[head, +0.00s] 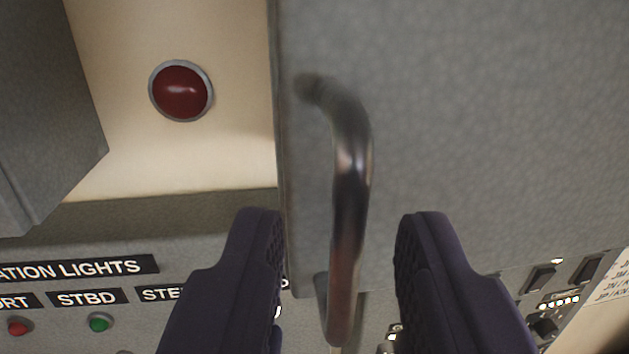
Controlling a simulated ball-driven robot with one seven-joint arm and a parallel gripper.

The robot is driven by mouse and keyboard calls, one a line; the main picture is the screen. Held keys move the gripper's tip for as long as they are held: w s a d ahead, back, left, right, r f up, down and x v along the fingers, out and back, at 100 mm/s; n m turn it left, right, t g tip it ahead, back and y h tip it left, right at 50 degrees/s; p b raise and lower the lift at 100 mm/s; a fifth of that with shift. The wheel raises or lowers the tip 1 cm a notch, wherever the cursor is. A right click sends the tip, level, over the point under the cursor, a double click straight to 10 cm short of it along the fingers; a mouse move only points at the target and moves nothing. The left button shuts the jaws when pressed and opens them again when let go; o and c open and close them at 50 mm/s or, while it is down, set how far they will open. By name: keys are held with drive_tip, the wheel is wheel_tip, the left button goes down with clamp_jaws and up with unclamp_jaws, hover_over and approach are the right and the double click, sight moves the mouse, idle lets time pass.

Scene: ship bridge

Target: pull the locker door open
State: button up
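The grey locker door (480,130) fills the upper right of the head view, with its left edge near the middle. A dark metal bar handle (351,190) is fixed to the door near that edge and runs down the picture. My gripper (340,225) is open, with one dark finger to the left of the handle and one to the right. The lower part of the handle lies between the fingers, with a visible gap on each side. The door appears shut, though its far edges are out of view.
A red domed lamp (181,91) is on a cream wall left of the door. A grey box (45,120) juts out at the far left. Below is a panel with a label reading STBD (87,298), a red lamp (18,328) and a green lamp (99,322). Switches (540,279) lie at lower right.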

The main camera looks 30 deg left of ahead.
drive_tip(key=shift+w+a, duration=0.1)
drive_tip(key=shift+w, duration=0.4)
clamp_jaws()
idle(1.1)
